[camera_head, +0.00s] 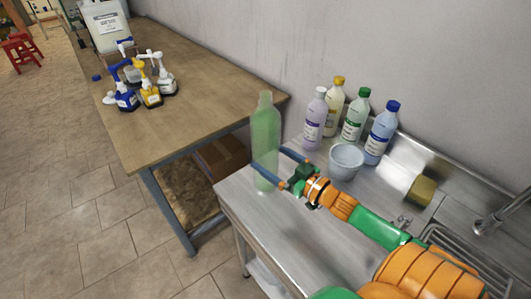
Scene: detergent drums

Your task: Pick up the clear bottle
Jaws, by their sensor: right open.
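The clear bottle (265,138) is a tall, greenish, see-through bottle. It stands upright at the left end of the steel counter. My right gripper (271,162) comes in from the right with its two blue fingers spread. The fingers reach to the bottle's middle, one at the far side and one at the near side. I cannot tell whether they touch it. My left gripper is not in view.
Several labelled bottles (314,119) stand along the wall behind a white bowl (346,160). A wooden table (190,122) with pump bottles (150,95) is at the left.

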